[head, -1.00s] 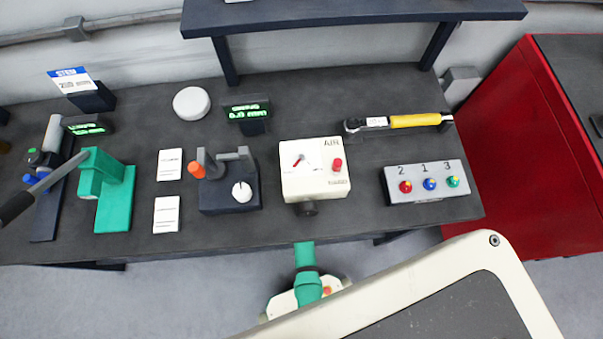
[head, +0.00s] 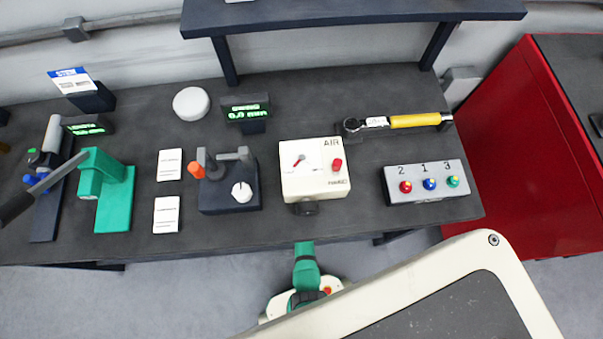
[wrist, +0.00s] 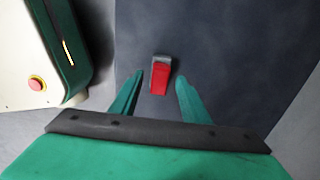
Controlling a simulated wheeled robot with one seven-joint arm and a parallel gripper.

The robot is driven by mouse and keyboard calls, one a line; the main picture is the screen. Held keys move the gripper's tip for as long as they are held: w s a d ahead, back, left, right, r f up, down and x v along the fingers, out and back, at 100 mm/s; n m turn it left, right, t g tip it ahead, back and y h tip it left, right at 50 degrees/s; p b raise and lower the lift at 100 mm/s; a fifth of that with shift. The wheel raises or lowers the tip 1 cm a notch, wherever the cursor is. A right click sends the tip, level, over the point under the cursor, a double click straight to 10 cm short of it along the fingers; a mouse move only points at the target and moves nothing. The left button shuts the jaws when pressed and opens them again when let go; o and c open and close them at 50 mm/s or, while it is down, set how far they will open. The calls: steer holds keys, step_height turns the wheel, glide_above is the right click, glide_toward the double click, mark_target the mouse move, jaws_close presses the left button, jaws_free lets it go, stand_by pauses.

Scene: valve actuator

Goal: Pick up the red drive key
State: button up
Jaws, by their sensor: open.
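In the wrist view my green gripper (wrist: 158,98) is open, with one finger on each side of a small red piece with a grey end (wrist: 160,77). The red piece lies ahead of and between the fingertips, with a gap to each; I cannot tell whether it is the red drive key. In the head view a red knob (head: 405,187) sits under the number 2 on a light grey block (head: 440,194), beside a blue knob (head: 430,184) and a green knob (head: 453,182). My gripper's fingers do not show in the head view.
The dark bench (head: 375,215) also carries a white AIR box (head: 316,184) with a red knob, a yellow-handled wrench (head: 415,121), a dark blue fixture (head: 230,196) and a green stand (head: 115,200). A red cabinet (head: 525,150) stands at the right.

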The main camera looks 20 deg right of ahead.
jaws_close()
steer(key=shift+r, duration=0.1)
steer(key=shift+r, duration=0.75)
steer(key=s+a+r, duration=0.3)
steer(key=s+r, duration=0.8)
steer(key=s, duration=0.2)
steer(key=shift+s+a+r, duration=0.15)
steer(key=shift+s+a, duration=0.15)
steer(key=shift+s, duration=0.05)
